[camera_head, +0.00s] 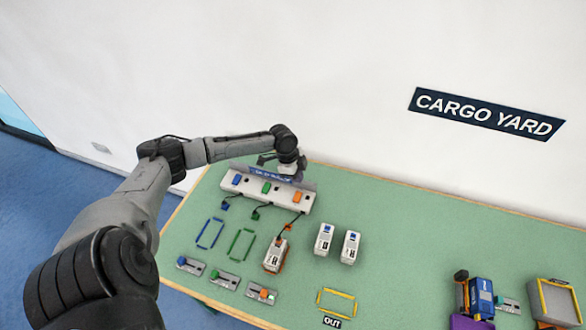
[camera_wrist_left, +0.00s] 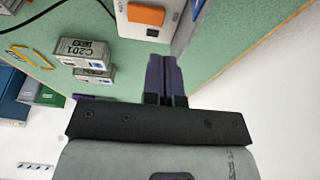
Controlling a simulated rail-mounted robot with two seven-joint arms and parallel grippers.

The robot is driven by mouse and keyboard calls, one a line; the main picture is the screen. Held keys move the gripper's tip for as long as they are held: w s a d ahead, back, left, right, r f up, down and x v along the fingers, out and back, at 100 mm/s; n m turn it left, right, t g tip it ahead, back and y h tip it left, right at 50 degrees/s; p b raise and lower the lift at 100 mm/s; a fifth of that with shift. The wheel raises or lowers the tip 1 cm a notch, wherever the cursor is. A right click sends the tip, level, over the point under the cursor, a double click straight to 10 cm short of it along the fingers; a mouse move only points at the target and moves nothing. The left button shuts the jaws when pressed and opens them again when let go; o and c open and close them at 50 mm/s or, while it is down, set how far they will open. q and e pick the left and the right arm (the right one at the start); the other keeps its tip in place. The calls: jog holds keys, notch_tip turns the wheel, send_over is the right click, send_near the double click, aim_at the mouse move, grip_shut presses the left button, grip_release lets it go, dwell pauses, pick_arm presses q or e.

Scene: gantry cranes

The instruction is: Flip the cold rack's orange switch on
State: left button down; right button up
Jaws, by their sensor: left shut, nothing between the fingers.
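The cold rack (camera_head: 268,186) is a pale strip on the green table with blue, green and orange switches in a row. The orange switch (camera_head: 297,197) is at its right end. It also shows at the top of the left wrist view (camera_wrist_left: 146,15), on a white panel; I cannot tell from its tilt whether it is on. My left gripper (camera_head: 298,178) is just behind the rack's right end. In the left wrist view its purple fingers (camera_wrist_left: 164,75) are shut and empty, below and right of the switch, apparently apart from it. My right gripper is not in view.
Dark cables hang in front of the rack; one reaches a white container (camera_head: 273,256) in an orange outline. Two white containers (camera_head: 323,239) (camera_head: 350,247) stand to its right. Small switch boxes (camera_head: 228,280) line the front. A blue machine (camera_head: 481,297) is far right. The table's middle right is clear.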

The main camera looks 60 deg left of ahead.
aim_at(300, 192)
pick_arm(q)
jog(key=x, duration=0.4)
jog(key=shift+s+a+f+b, duration=0.15)
jog(key=shift+s+b, duration=0.05)
jog(key=shift+b, duration=0.1)
jog(key=shift+f, duration=0.9)
jog(key=shift+f, duration=0.15)
jog(key=shift+r+p, duration=0.6)
jog(key=shift+r, duration=0.2)
